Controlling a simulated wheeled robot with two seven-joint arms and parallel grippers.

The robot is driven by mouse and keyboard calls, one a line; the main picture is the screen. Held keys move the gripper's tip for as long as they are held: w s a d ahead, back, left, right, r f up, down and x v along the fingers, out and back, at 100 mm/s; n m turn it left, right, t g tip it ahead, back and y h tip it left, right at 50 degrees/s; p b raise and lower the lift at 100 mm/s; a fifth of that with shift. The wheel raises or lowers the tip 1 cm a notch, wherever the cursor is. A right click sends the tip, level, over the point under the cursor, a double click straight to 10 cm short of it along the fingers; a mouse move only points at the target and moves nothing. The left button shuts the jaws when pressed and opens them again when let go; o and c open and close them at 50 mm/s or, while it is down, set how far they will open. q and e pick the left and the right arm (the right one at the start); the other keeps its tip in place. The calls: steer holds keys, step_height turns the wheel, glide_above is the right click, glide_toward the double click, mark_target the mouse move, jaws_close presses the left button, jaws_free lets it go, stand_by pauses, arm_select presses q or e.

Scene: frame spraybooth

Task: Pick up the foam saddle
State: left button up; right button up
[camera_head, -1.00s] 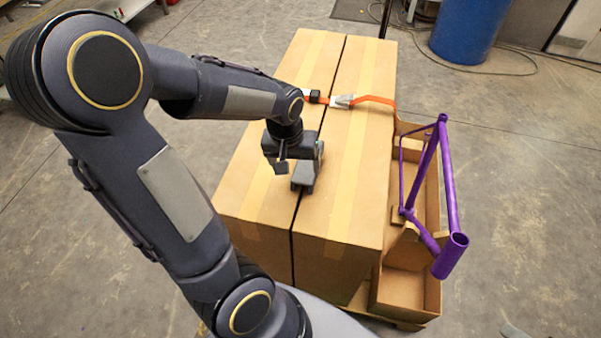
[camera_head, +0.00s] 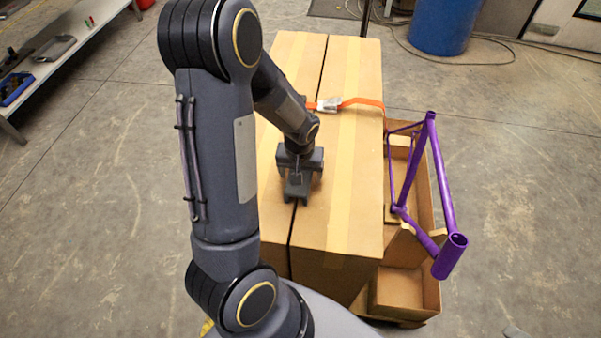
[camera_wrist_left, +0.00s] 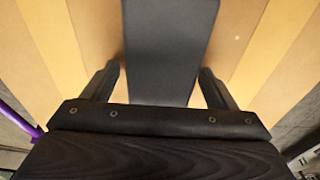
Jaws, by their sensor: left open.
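The foam saddle (camera_head: 297,190) is a dark grey block on top of the brown cartons, near the seam between them. In the left wrist view the saddle (camera_wrist_left: 168,45) is a long grey slab running away from the camera, between the two fingers. My left gripper (camera_wrist_left: 158,78) is open, one finger on each side of the slab, with a visible gap on both sides. In the head view my left gripper (camera_head: 299,168) is right at the saddle and hides part of it. My right gripper is not in view.
An orange strap with a metal buckle (camera_head: 329,104) crosses the cartons (camera_head: 352,190) behind the gripper. A purple bike frame (camera_head: 443,180) stands in an open cardboard tray (camera_head: 403,290) to the right. A blue barrel (camera_head: 440,25) is at the back.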

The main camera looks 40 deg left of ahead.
arm_select(q)
steer(key=c, duration=1)
steer(key=shift+r, duration=0.15)
steer(key=shift+c, duration=0.2)
